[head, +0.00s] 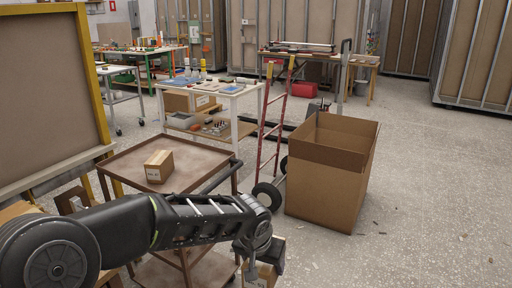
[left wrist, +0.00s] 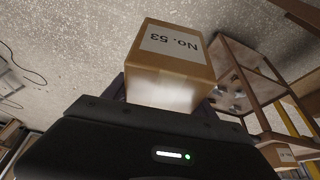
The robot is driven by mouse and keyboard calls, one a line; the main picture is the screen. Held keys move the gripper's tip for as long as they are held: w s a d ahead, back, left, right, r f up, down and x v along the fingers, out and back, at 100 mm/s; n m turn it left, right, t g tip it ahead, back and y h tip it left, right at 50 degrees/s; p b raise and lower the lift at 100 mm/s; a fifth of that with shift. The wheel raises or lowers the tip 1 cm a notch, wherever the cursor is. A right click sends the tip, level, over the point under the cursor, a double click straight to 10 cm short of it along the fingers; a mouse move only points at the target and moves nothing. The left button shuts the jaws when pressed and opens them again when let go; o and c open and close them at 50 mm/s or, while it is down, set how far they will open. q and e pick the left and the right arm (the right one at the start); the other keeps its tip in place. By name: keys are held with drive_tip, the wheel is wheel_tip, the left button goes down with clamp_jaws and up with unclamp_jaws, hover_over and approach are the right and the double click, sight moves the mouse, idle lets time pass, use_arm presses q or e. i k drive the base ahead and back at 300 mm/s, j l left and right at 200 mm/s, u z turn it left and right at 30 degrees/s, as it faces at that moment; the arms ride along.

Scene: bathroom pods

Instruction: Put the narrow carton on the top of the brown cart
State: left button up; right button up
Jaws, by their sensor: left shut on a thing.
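My left gripper (head: 260,258) is low beside the front right corner of the brown cart (head: 205,157). It is shut on a carton with a white label reading "No. 53" (left wrist: 170,45), held between the dark fingers in the left wrist view (left wrist: 165,88). In the head view only part of this held carton (head: 266,274) shows below the gripper, at the bottom edge. Another small carton (head: 158,166) with a label sits on the cart's top. My left arm covers the cart's near side. My right gripper is not in view.
A large open cardboard box (head: 325,190) stands on the floor right of the cart. A red hand truck (head: 272,130) stands behind, and a white table (head: 225,92) with small items is beyond the cart. The cart top is bare around its carton. The right floor is open.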

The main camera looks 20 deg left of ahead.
sight(190, 158)
drive_tip(key=i, duration=3.25)
drive_tip(key=u, duration=1.5)
